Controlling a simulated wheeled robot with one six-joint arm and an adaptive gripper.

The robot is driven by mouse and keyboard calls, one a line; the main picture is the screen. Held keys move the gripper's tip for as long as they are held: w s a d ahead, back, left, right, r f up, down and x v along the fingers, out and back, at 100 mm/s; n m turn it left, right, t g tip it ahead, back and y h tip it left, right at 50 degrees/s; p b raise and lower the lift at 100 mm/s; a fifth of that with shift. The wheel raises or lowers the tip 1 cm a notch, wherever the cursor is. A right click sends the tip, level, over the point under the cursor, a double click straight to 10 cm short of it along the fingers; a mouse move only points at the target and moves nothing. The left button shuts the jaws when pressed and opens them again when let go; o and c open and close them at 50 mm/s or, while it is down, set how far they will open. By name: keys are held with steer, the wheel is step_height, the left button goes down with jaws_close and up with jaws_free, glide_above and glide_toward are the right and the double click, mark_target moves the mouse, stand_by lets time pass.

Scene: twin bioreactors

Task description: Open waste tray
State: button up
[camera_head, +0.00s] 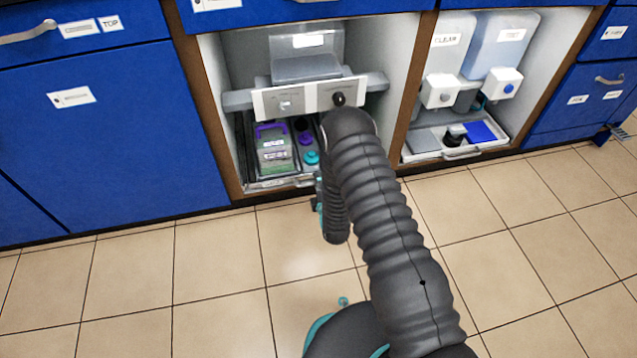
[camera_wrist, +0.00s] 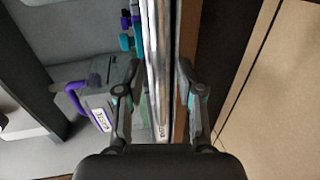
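The tray (camera_head: 268,184) sits low in the open left cabinet bay, close to the floor. It holds a container with a purple handle and purple- and teal-capped items. In the wrist view its shiny front wall (camera_wrist: 158,25) runs upright between the fingers of my gripper (camera_wrist: 159,72). The fingers are apart, one on the tray's inner side and one on its outer side. I cannot tell whether either touches the wall. In the head view my arm hides most of the gripper.
The purple-handled container (camera_head: 273,147) stands near the tray's front. A white panel (camera_head: 308,96) on a grey shelf is above it. The right bay has another tray (camera_head: 460,153) and two large bottles. Blue cabinet doors (camera_head: 110,140) flank the bays; the tiled floor (camera_head: 225,270) ahead is clear.

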steer(key=shift+w, duration=0.2)
jaws_close()
steer(key=shift+s, duration=0.1)
